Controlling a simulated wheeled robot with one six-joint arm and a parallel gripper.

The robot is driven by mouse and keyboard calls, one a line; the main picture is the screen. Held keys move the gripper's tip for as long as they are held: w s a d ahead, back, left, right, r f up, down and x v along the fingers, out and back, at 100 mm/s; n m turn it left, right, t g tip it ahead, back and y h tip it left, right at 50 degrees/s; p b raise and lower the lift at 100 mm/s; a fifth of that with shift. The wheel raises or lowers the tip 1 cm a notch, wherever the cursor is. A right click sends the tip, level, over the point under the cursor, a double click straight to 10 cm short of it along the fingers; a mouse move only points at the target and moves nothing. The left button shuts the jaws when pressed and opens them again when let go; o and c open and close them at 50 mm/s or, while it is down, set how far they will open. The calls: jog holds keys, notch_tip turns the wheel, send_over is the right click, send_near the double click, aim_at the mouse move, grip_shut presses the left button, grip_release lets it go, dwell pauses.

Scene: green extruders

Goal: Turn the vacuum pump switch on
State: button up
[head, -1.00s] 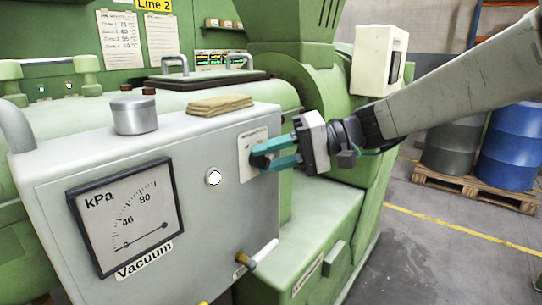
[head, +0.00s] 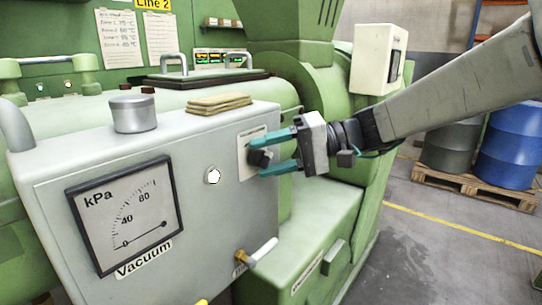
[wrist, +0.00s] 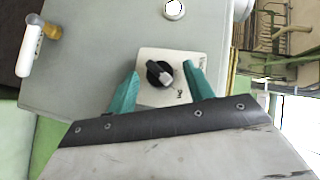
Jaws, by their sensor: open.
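The vacuum pump switch is a black rotary knob (head: 261,157) on a white plate (head: 247,142) at the right of the grey panel's front. In the wrist view the knob (wrist: 159,74) has a pale pointer mark, and the plate (wrist: 148,98) carries small lettering that I cannot fully read. My gripper (head: 279,152) has teal fingers, open, one above and one below the knob in the head view. In the wrist view the gripper (wrist: 164,88) has its fingertips on either side of the knob, with gaps showing. The knob is not gripped.
The grey vacuum panel (head: 75,165) carries a kPa gauge (head: 126,213), a round white button or lamp (head: 213,175) and a lever with a pale handle (head: 262,251). A metal tin (head: 134,114) and folded cloths (head: 219,103) lie on top.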

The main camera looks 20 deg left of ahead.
jog(key=shift+d, duration=0.1)
jog(key=v, duration=0.7)
jog(key=shift+d, duration=0.25)
jog(key=shift+w+r, duration=0.1)
jog(key=shift+r, duration=0.05)
